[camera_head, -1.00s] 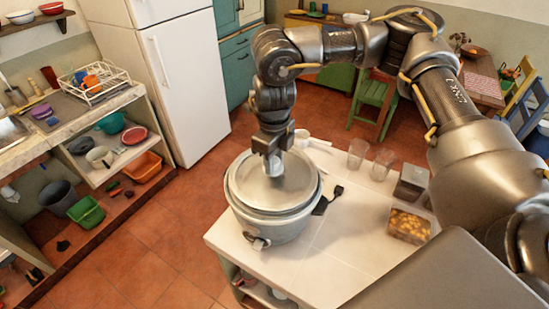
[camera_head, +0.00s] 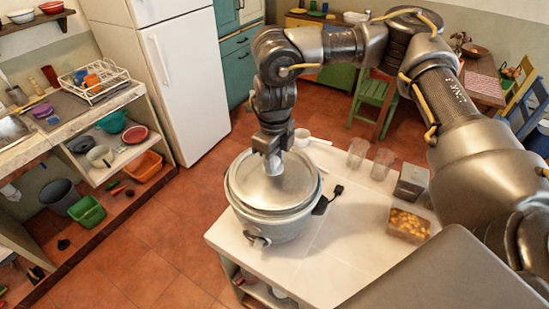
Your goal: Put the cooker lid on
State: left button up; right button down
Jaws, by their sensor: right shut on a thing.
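The cooker (camera_head: 273,228) is a round grey pot-like body with a front latch, standing at the left end of the white counter. Its round metal lid (camera_head: 262,190) lies over the cooker's top, roughly level. Whether it is fully seated all around cannot be told. My right gripper (camera_head: 273,166) points straight down over the lid's middle and is shut on the lid's knob, which the fingers mostly hide. My left gripper is not in view.
On the white counter (camera_head: 345,235) are two clear glasses (camera_head: 357,153), a white ladle or cup (camera_head: 302,138), a grey box (camera_head: 411,182) and a clear container of yellow food (camera_head: 408,225). A black plug (camera_head: 336,191) lies right of the cooker. The counter's front middle is clear.

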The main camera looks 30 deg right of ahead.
jog(key=shift+f+b, duration=0.3)
jog(key=shift+f, duration=0.1)
dwell(0.7)
jog(key=c, duration=0.9)
grip_release()
jog(key=shift+c, duration=0.2)
notch_tip(320, 180, up, 10)
jog(key=shift+f+b, duration=0.15)
jog(key=shift+b, duration=1.05)
jog(key=shift+r, duration=0.6)
